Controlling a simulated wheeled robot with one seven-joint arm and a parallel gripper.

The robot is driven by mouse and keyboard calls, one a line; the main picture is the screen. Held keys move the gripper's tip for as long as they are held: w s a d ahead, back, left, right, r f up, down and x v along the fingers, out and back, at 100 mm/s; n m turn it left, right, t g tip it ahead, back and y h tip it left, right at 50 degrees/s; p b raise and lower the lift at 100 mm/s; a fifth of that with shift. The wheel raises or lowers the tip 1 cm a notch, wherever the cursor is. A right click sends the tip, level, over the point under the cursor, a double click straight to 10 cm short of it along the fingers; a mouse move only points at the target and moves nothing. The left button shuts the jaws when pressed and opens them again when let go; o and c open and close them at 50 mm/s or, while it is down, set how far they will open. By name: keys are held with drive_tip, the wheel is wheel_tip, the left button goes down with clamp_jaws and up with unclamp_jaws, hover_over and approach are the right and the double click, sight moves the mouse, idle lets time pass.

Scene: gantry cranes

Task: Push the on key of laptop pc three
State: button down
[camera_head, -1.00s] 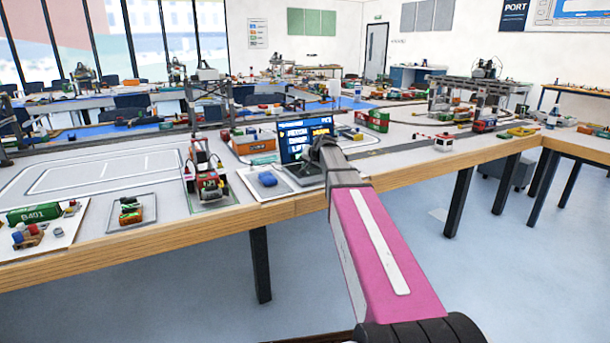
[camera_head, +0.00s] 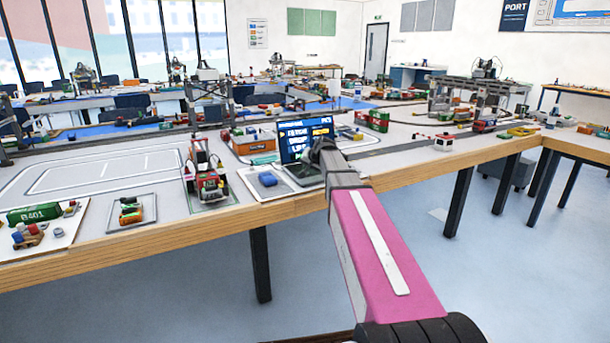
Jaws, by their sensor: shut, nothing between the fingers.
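An open laptop (camera_head: 292,133) stands near the front edge of the long table, with its lit blue screen facing me. Its dark keyboard base (camera_head: 299,171) lies in front of the screen and is partly covered by my arm. No number that would mark it as laptop three can be read, and the on key cannot be made out. My gripper (camera_head: 319,150) is a small dark shape at the far end of my pink arm, in front of the right part of the screen. Its fingers are largely hidden, and contact with the laptop cannot be told.
A blue block (camera_head: 267,179) sits on a pale pad left of the laptop. A red and white toy vehicle (camera_head: 209,180) stands further left. An orange container (camera_head: 254,143) lies behind. A toy gantry crane (camera_head: 470,92) stands at the back right. The floor right of my arm is clear.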

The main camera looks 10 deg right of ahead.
drive_tip(key=shift+f, duration=0.3)
idle(0.4)
drive_tip(key=shift+r, duration=0.85)
drive_tip(key=shift+r, duration=0.1)
drive_tip(key=shift+r, duration=2.9)
